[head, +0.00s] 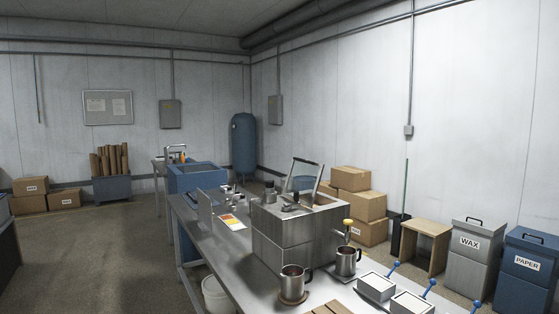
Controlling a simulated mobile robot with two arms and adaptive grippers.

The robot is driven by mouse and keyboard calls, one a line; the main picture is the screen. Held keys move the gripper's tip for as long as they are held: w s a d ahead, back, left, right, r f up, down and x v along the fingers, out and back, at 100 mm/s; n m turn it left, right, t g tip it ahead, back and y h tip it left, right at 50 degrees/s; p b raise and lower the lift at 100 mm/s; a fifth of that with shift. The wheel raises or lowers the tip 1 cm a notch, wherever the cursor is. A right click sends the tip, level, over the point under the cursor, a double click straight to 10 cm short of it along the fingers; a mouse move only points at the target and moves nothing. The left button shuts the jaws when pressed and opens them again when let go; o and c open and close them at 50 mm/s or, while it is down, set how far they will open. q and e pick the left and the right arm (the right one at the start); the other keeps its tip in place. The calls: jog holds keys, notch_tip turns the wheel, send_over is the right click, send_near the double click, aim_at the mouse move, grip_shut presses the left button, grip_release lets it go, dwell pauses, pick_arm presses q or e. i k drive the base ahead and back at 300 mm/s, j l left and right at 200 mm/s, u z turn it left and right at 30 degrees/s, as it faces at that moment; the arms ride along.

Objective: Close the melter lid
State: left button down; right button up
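The melter (296,238) is a large stainless steel box on the metal workbench, right of the picture's middle. What looks like its lid (304,175) stands raised and tilted at the back of the box top, so the melter appears open. Dark metal parts show at the top opening; they are too small to make out clearly. Neither of my grippers can be seen in this view.
Two steel mugs (293,282) (346,261) stand in front of the melter on the workbench (215,245). White trays (376,287) with blue-knobbed handles lie at the right. WAX (472,246) and PAPER (527,264) bins stand beyond. Open floor lies at left.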

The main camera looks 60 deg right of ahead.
aim_at(310, 205)
jog(key=i+z, duration=0.8)
jog(key=i+j+z, duration=0.1)
jog(key=i+z, duration=0.15)
jog(key=z, duration=0.15)
jog(key=i+j+z, duration=0.25)
jog(key=z, duration=0.15)
jog(key=i, duration=0.1)
